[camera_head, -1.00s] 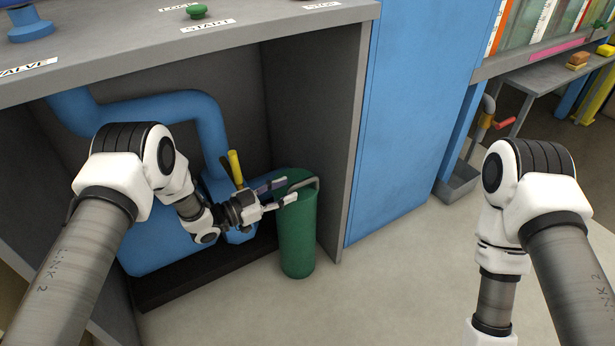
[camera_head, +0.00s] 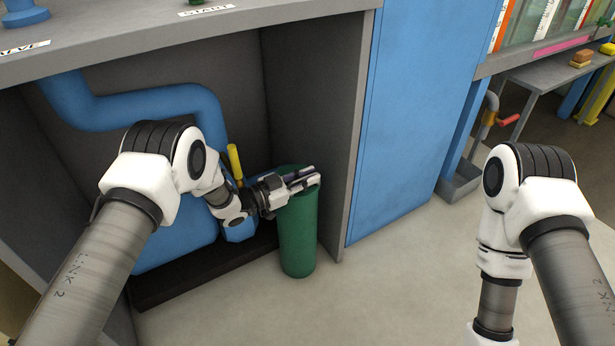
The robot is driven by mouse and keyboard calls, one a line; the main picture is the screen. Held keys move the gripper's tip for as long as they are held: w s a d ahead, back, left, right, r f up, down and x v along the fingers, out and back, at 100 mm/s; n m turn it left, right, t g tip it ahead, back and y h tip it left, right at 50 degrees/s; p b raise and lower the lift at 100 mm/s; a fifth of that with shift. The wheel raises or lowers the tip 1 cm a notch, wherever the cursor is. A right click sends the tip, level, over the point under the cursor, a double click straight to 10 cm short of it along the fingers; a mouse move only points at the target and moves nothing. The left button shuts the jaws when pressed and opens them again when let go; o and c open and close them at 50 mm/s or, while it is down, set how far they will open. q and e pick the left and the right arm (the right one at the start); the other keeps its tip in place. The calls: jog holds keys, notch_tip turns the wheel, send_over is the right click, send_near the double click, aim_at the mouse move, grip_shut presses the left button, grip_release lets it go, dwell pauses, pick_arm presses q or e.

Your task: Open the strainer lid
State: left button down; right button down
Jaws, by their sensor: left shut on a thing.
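The strainer is an upright green cylinder (camera_head: 298,240) on the floor at the right end of the recess under the counter. Its green lid (camera_head: 288,170) shows behind my gripper and looks closed. My left gripper (camera_head: 313,176) reaches in from the left over the strainer's top. Its fingers are shut on the lid's grey bar handle, which they now mostly hide. My right arm stands at the right, well away from the strainer, and its gripper is below the picture.
Blue pipework (camera_head: 140,105) and a yellow lever (camera_head: 235,162) are close to my left wrist. The grey side panel (camera_head: 335,130) stands just right of the strainer, with a blue cabinet (camera_head: 405,120) beyond. The floor (camera_head: 390,285) in front is clear.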

pick_arm(q)
jog(key=w+r+n+p, duration=0.1)
jog(key=w+a+r+n+p, duration=0.1)
jog(key=r, duration=0.1)
jog(key=w+a+r+n+p, duration=0.1)
jog(key=n, duration=0.1)
jog(key=shift+r+p, duration=0.35)
jog(key=shift+r, duration=0.05)
jog(key=shift+w+a+r, duration=0.1)
jog(key=shift+a+r, duration=0.05)
jog(key=shift+a, duration=0.05)
jog(key=c, duration=1.1)
grip_release()
jog(key=shift+c, duration=0.2)
jog(key=shift+d, duration=0.1)
notch_tip(320, 180, up, 10)
